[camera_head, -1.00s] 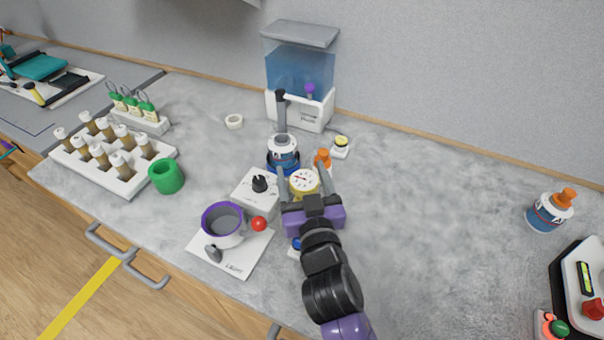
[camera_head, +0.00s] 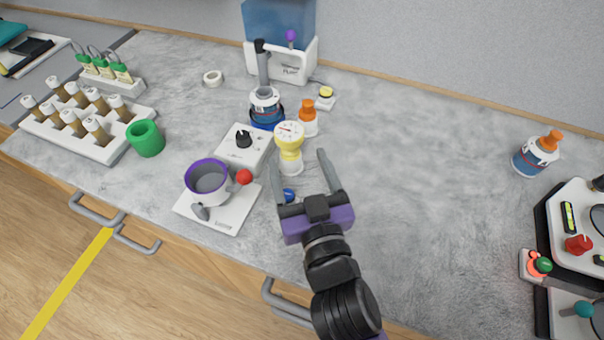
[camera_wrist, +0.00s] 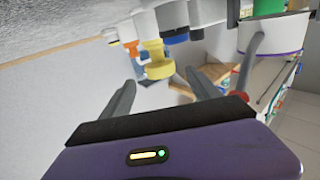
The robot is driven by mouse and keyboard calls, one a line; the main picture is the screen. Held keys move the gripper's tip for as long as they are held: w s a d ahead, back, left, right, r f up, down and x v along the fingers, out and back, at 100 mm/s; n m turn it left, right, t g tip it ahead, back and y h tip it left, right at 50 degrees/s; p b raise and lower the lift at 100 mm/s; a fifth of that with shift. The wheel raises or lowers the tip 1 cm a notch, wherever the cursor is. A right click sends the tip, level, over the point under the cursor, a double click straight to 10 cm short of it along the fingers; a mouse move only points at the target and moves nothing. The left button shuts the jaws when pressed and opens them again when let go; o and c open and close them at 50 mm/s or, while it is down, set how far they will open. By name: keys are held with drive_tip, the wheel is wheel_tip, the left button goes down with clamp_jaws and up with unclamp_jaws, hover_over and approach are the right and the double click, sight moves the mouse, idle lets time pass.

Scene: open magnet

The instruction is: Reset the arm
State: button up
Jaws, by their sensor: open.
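My gripper (camera_head: 298,160) is open, with a purple body and grey fingers, above the near part of the grey counter. No object is held between the fingers. A yellow and white device with a round dial (camera_head: 289,140) stands just beyond and left of the fingers in the head view. In the wrist view the yellow part (camera_wrist: 158,62) shows ahead of the open fingers (camera_wrist: 160,85). Whether a finger touches it I cannot tell, but a gap seems to show.
Left of my gripper are a purple-rimmed pot (camera_head: 208,180) on a white plate, a white knob box (camera_head: 243,148) and a green cup (camera_head: 145,138). An orange-capped bottle (camera_head: 308,118) stands behind the dial device. The counter (camera_head: 430,180) to the right is largely clear.

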drive_tip(key=shift+v, duration=0.9)
